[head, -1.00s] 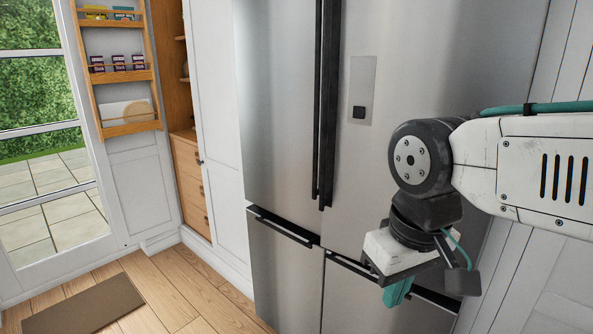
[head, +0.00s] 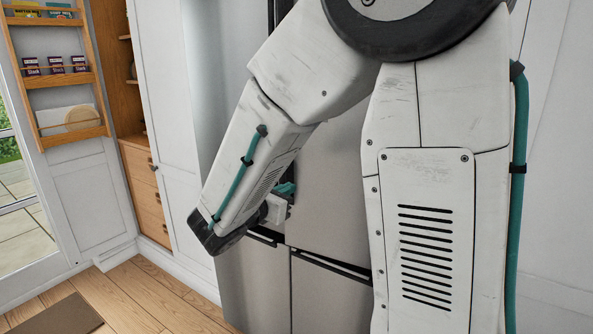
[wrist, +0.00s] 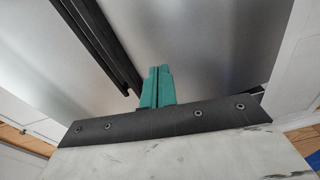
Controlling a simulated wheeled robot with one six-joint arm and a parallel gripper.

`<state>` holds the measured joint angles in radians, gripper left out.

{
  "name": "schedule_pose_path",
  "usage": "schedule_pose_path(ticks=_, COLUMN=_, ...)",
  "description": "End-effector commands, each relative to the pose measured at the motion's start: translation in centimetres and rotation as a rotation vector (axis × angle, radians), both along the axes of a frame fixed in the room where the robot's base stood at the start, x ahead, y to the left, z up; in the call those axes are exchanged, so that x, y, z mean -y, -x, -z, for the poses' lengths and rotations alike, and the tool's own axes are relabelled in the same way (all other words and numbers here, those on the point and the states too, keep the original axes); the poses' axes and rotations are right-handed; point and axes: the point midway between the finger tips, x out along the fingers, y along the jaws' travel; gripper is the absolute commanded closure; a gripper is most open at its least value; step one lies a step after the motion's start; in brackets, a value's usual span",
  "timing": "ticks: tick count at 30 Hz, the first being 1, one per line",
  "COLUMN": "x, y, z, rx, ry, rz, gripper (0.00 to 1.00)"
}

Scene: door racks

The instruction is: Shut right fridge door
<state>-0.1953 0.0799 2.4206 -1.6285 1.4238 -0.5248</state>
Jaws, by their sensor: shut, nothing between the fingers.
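The steel fridge's right door (head: 328,190) shows behind my arm in the head view, and my arm hides much of it. The part in view looks about level with the fridge front, but I cannot tell whether it is fully shut. In the wrist view the right door (wrist: 205,50) fills the middle, right of the dark upright handles (wrist: 100,42). My gripper (wrist: 158,72) has its teal fingers together and empty, in front of the door near the handles' lower ends. I cannot tell whether it touches. In the head view the gripper (head: 286,188) is mostly hidden by my arm.
Lower fridge drawers (head: 325,300) with dark handles lie below the doors. To the left are a white cupboard panel (head: 170,120), wooden drawers (head: 146,190) and a door rack (head: 60,85) with boxes. Wood floor (head: 150,300) is clear, with a brown mat (head: 60,318) at lower left.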

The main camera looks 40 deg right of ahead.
Motion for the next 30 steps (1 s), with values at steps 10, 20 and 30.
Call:
schedule_pose_path(ticks=10, x=-0.3, y=-4.0, z=0.6, rx=-0.08, ry=0.125, rz=-0.127, gripper=1.0)
schedule_pose_path(ticks=20, x=5.9, y=-6.9, z=0.6, rx=-0.078, ry=0.123, rz=-0.124, gripper=1.0)
schedule_pose_path(ticks=30, x=10.3, y=-9.1, z=0.6, rx=-0.078, ry=0.122, rz=-0.127, gripper=1.0)
